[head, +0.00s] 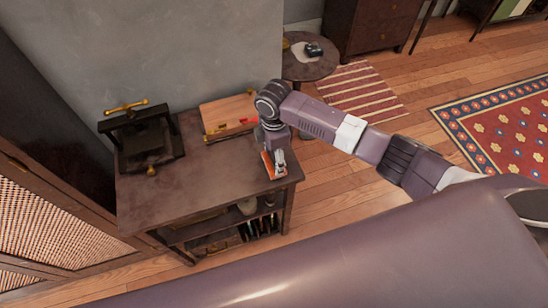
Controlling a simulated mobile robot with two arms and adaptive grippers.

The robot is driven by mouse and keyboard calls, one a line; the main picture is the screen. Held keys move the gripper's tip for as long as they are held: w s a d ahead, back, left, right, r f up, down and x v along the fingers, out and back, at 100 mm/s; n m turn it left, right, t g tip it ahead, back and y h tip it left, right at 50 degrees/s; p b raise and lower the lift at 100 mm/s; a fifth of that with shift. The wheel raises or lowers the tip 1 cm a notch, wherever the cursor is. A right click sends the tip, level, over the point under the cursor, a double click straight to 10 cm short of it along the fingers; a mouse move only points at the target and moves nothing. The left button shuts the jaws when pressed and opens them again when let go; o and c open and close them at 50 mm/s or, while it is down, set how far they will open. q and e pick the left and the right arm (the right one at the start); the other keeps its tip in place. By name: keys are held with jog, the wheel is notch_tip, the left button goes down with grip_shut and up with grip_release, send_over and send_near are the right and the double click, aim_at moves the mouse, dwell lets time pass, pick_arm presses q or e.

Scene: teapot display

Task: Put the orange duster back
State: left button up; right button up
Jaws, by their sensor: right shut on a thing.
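My right arm reaches in from the right, over a dark brown shelf table (185,203). My right gripper (274,168) points down at the table's right end and is shut on the orange duster (267,165). Only part of the duster shows, as an orange patch beside and under the fingers. It is at or just above the tabletop; I cannot tell whether it touches. My left gripper is not in view.
A black press with brass handles (146,140) stands at the table's left. A pinkish wooden box (228,113) with small red pieces lies at the back, close to my right wrist. The table's front middle is clear. A small round table (310,66) stands behind.

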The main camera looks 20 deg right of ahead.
jog(key=shift+f, duration=0.65)
jog(key=shift+f, duration=0.2)
jog(key=o, duration=1)
jog(key=shift+r, duration=0.15)
notch_tip(320, 180, up, 12)
jog(key=b, duration=0.1)
